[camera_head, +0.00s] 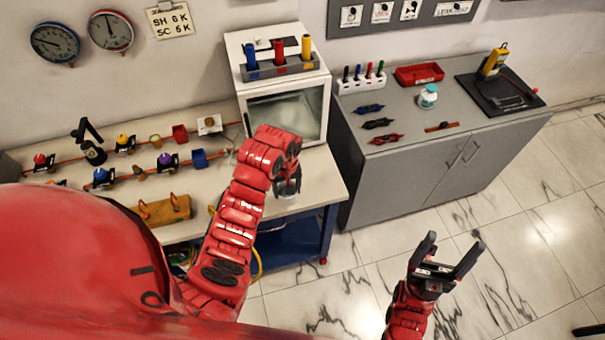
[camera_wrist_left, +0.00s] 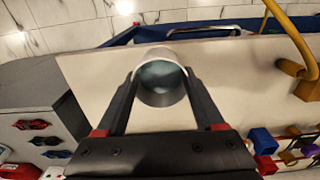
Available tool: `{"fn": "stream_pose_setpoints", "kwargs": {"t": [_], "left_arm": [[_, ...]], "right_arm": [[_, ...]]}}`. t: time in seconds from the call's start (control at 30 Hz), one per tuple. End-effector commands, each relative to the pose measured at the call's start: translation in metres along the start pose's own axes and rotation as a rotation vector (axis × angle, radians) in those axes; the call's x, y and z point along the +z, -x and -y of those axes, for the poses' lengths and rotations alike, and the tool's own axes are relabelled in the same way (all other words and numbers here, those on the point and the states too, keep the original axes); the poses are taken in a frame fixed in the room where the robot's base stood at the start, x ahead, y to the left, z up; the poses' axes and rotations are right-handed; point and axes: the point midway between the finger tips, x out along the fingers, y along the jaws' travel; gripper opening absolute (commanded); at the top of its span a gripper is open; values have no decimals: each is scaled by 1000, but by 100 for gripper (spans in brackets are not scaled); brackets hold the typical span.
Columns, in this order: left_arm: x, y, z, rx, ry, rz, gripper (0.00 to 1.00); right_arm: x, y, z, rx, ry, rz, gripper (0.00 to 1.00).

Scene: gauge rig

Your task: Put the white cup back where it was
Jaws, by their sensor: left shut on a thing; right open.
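The white cup (camera_wrist_left: 160,95) shows in the left wrist view, its round mouth toward the camera and its inside grey-green. My left gripper (camera_wrist_left: 161,77) is shut on it, one dark finger on each side. In the head view the cup (camera_head: 288,194) shows small under my left gripper (camera_head: 289,185), partly hidden by the fingers, at the front right part of the light worktable (camera_head: 325,180). I cannot tell whether its base touches the tabletop. My right gripper (camera_head: 447,258) is open and empty over the floor, in front of the grey cabinet.
A white glass-fronted box (camera_head: 287,110) stands behind my left gripper. Left of it are pipes with coloured valves (camera_head: 102,177) and a wooden block (camera_head: 163,209). The grey cabinet (camera_head: 420,170) holds markers, a red tray (camera_head: 419,73) and a white jar (camera_head: 428,96). Bare tabletop surrounds the cup.

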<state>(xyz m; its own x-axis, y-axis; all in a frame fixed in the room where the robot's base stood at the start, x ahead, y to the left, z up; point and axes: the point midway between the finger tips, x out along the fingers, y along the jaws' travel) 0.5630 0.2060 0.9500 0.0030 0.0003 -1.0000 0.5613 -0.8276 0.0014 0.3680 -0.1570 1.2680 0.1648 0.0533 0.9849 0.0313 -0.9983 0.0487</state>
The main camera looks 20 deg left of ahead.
Motion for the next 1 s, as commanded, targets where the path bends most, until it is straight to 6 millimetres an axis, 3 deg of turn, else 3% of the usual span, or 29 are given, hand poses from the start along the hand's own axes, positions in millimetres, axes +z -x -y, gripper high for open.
{"fn": "stream_pose_setpoints", "kwargs": {"t": [0.03,0.43,0.5,0.87,1.0], "left_arm": [[-9,-8,-11,6,-2,2,15],[-68,-18,-59,3,-3,0,15],[-74,-10,-63,2,0,1,15],[-86,-12,-73,-1,-2,2,15],[-85,-22,-72,-3,-2,5,15]], "right_arm": [[2,15,1,0,0,0,80],[15,89,4,0,0,0,80],[13,79,4,0,0,0,80],[14,82,4,0,0,0,80],[11,67,3,0,0,0,80]]}}
